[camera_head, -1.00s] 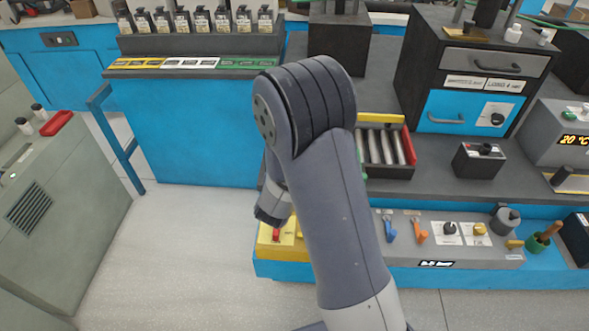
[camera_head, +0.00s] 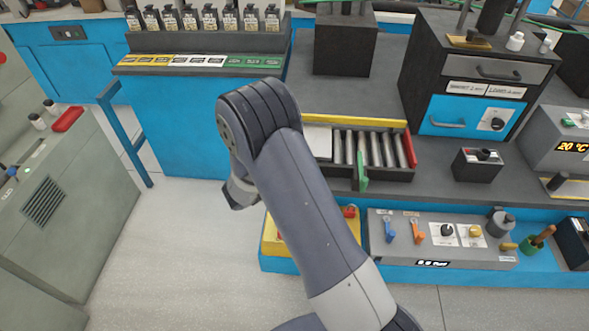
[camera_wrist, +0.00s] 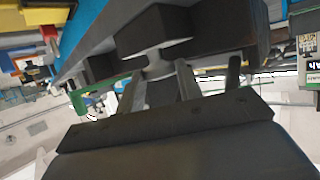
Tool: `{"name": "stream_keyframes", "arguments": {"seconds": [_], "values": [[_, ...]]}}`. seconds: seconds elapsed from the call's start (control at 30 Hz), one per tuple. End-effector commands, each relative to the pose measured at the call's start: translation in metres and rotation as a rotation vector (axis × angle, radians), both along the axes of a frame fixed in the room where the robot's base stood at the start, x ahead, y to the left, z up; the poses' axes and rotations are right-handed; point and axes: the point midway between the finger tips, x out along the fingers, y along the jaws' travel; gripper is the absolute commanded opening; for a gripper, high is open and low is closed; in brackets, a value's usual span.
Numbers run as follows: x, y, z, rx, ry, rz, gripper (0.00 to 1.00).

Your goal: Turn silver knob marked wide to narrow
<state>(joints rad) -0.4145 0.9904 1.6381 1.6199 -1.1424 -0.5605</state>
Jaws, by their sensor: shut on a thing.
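My gripper (camera_wrist: 160,78) shows in the wrist view, its grey fingers rising from the dark gripper body. It is shut on a dark piece (camera_wrist: 150,32) with a paler grey neck. What this piece is, I cannot tell. In the head view my arm hides the gripper's tips. I cannot read a wide or narrow mark anywhere. A grey round knob-like part (camera_head: 501,221) stands at the right of the low control panel (camera_head: 400,250), well apart from my arm. Whether it is the marked silver knob, I cannot tell.
A roller tray (camera_head: 408,150) with a green lever (camera_head: 362,178) lies right of my arm. A yellow box (camera_head: 272,236) stands low beside my arm. A blue-fronted drawer unit (camera_head: 447,112) is at the back right. A grey-green cabinet (camera_head: 75,190) stands left. The floor (camera_head: 185,260) between is clear.

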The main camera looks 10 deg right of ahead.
Motion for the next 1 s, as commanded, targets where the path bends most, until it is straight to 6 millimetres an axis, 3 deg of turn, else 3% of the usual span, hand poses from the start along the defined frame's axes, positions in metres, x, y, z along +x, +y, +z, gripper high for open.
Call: {"name": "stream_keyframes", "arguments": {"seconds": [0.37,0.4,0.5,1.0], "values": [[0.0015,-0.0001,0.0019,-0.001,-0.005,-0.005,0.11],[0.0015,-0.0001,0.0019,-0.002,-0.006,-0.005,0.35],[0.0013,-0.0001,0.0017,-0.001,-0.005,-0.005,0.42],[0.0002,-0.0005,-0.0005,0.000,-0.001,0.007,0.42]]}}
